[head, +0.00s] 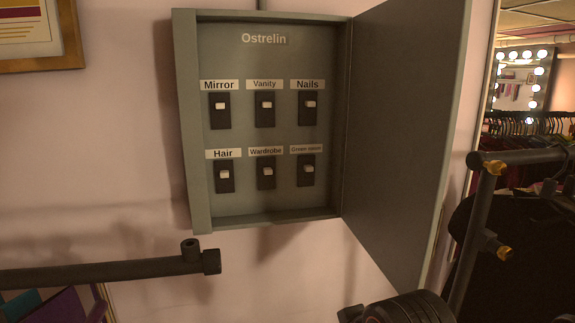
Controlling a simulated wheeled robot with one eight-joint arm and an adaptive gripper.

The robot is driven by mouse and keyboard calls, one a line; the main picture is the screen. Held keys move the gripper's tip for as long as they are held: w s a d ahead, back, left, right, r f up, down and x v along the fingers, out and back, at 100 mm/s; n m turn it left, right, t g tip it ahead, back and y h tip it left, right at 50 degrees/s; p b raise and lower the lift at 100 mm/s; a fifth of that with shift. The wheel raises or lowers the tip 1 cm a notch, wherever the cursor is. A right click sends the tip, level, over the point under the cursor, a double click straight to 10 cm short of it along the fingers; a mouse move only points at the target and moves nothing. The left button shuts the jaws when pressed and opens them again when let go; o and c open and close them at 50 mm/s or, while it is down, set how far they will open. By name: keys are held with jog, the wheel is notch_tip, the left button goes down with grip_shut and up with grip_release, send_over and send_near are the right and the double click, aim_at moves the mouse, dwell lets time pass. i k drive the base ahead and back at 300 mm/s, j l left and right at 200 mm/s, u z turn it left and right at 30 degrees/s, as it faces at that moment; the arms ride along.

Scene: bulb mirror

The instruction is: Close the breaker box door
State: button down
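The grey breaker box (265,120) is fixed to the wall, a little left of the middle of the head view. Its door (402,130) is hinged on the box's right side and stands wide open, swung out to the right. Inside are several labelled switches in two rows, under the word "Ostrelin". A dark rounded part, which looks like a piece of my arm, shows at the bottom edge below the door. No gripper fingers show in the view.
A dark rail (105,272) runs in from the lower left and ends below the box. A clothing rack (515,158) stands right of the door, close to its edge. A framed picture (38,35) hangs at upper left. A bulb-lit mirror (520,78) is farther back.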

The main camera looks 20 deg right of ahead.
aim_at(408, 58)
jog(key=k+l+u, duration=0.25)
jog(key=l, duration=0.4)
jog(key=k+l+u, duration=0.3)
jog(key=l, duration=0.35)
jog(key=k+l+u, duration=0.25)
jog(key=l, duration=0.3)
jog(key=k+l+u, duration=0.3)
jog(key=k+l, duration=0.15)
jog(key=k, duration=0.05)
